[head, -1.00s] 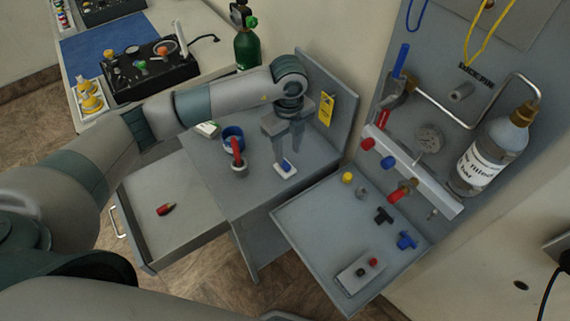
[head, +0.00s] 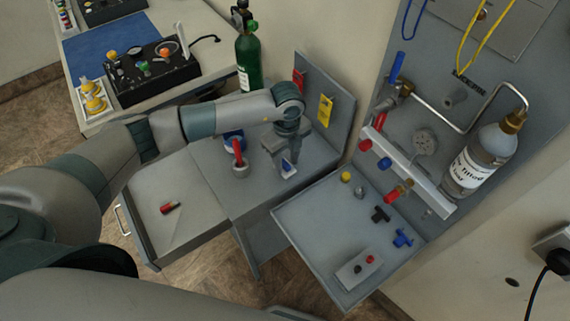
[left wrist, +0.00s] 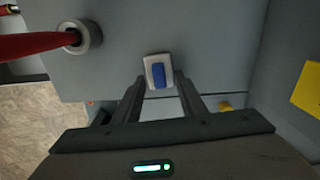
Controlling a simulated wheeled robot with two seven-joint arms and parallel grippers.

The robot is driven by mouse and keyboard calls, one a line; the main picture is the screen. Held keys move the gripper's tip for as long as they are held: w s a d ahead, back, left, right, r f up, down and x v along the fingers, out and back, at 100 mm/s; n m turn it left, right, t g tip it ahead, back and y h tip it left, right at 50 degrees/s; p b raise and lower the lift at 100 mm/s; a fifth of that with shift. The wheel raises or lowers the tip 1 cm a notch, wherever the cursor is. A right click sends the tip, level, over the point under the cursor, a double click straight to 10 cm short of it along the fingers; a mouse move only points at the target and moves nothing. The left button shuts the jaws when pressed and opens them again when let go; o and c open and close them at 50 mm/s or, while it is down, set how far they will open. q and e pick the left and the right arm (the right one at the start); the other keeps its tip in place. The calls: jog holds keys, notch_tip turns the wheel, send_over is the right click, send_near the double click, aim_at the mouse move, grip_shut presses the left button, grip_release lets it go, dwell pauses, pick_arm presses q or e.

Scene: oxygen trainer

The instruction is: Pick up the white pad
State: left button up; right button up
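The white pad (head: 289,173) is a small white block with a blue top piece, lying on the grey bench near its front right edge. It also shows in the left wrist view (left wrist: 148,72), just beyond and between the fingertips. My left gripper (head: 285,162) points down over the pad with its fingers apart. In the left wrist view the open fingers (left wrist: 160,82) stand on either side of the pad's near end; whether they touch it I cannot tell. The gripper partly hides the pad in the head view. My right gripper is not in view.
An open drawer (head: 150,215) holds a red item (head: 170,208). A grey tray (head: 320,245) with small fittings lies to the right. A back panel with a yellow card (head: 325,111) rises behind.

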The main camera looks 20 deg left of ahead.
aim_at(287, 165)
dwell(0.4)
pick_arm(q)
grip_shut()
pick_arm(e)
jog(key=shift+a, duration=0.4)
pick_arm(q)
jog(key=shift+r, duration=0.1)
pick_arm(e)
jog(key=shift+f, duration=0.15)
